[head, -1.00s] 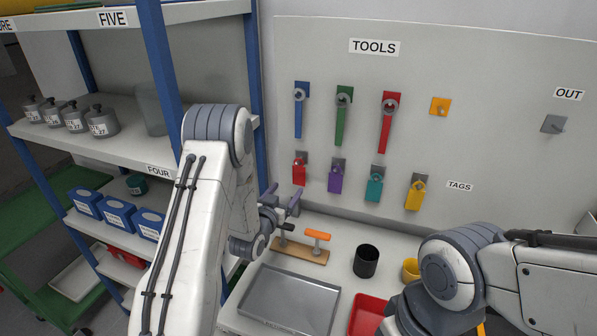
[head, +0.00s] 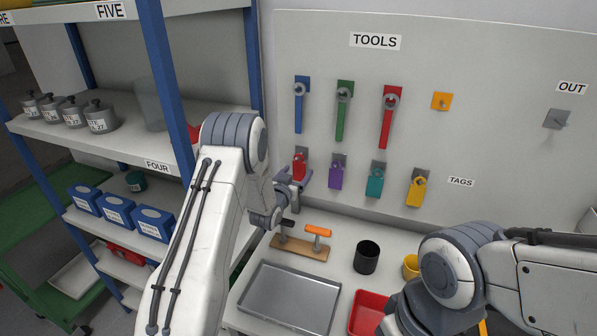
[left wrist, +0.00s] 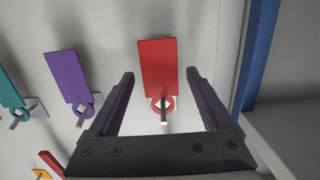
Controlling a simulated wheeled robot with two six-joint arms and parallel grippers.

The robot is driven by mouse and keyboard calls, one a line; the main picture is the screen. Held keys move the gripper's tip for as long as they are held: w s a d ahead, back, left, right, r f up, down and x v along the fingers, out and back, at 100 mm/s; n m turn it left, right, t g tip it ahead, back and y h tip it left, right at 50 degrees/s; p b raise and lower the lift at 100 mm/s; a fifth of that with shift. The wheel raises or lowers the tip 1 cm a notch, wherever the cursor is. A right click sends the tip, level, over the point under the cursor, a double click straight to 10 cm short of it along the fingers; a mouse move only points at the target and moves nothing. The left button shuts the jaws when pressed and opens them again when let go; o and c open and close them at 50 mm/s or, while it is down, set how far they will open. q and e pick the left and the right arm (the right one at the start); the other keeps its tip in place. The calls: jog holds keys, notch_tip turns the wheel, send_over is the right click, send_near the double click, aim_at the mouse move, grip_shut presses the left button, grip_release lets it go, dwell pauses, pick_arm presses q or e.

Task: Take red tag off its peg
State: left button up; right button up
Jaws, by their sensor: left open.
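The red tag (head: 299,164) hangs on its peg at the left end of the lower row on the tool board. In the left wrist view the red tag (left wrist: 158,62) shows with its ring around the peg (left wrist: 163,110). My left gripper (head: 296,178) is open at the tag. In the left wrist view its two fingers stand on either side of the tag with gaps between (left wrist: 160,82). I cannot tell how far the fingertips are from the board. My right arm shows at the lower right, but its gripper is out of view.
Purple (head: 336,175), teal (head: 375,184) and yellow (head: 416,190) tags hang to the right. Blue, green and red tools hang above. A blue shelf post (head: 259,60) stands close on the left. Below are a metal tray (head: 290,297), a black cup (head: 366,257) and a wooden rack (head: 300,247).

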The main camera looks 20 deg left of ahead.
aim_at(299, 167)
pick_arm(q)
jog(key=c, duration=1.1)
jog(key=shift+r, duration=0.15)
jog(key=shift+r, duration=0.1)
jog(key=shift+s+a+r, duration=0.1)
jog(key=shift+s+r, duration=0.1)
jog(key=shift+s, duration=0.7)
jog(key=shift+s+r, duration=0.2)
jog(key=shift+s, duration=0.65)
jog(key=s+b, duration=0.2)
jog(key=s, duration=0.5)
jog(key=shift+a, duration=0.1)
